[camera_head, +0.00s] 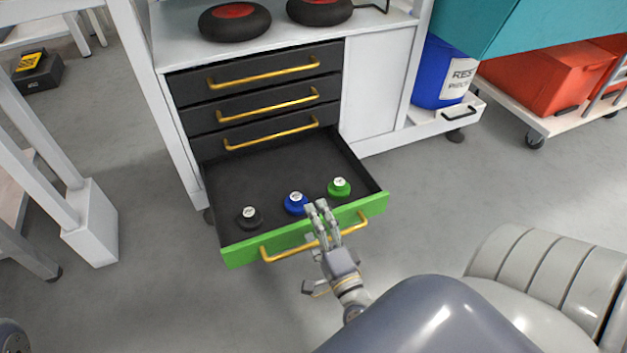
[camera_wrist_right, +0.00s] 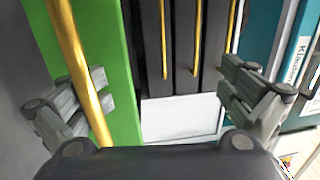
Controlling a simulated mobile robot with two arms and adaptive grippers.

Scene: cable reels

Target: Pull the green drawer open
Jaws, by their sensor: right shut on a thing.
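The green drawer (camera_head: 300,232) is the lowest in the cabinet. It is pulled well out, and its dark inside shows. Its yellow handle (camera_head: 283,254) runs along the green front; the handle (camera_wrist_right: 80,75) and green front (camera_wrist_right: 122,90) also show at the left of the right wrist view. In the wrist view, the handle passes the left fingers, and the other finger stands well apart on the right. The exact contact is partly hidden. My left gripper is out of view.
In the drawer stand a black (camera_head: 249,217), a blue (camera_head: 296,203) and a green round piece (camera_head: 339,188). Three dark drawers (camera_head: 262,102) above are shut. Two black reels (camera_head: 234,21) sit on top. A blue bin (camera_head: 440,75) stands to the right. Floor before the drawer is clear.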

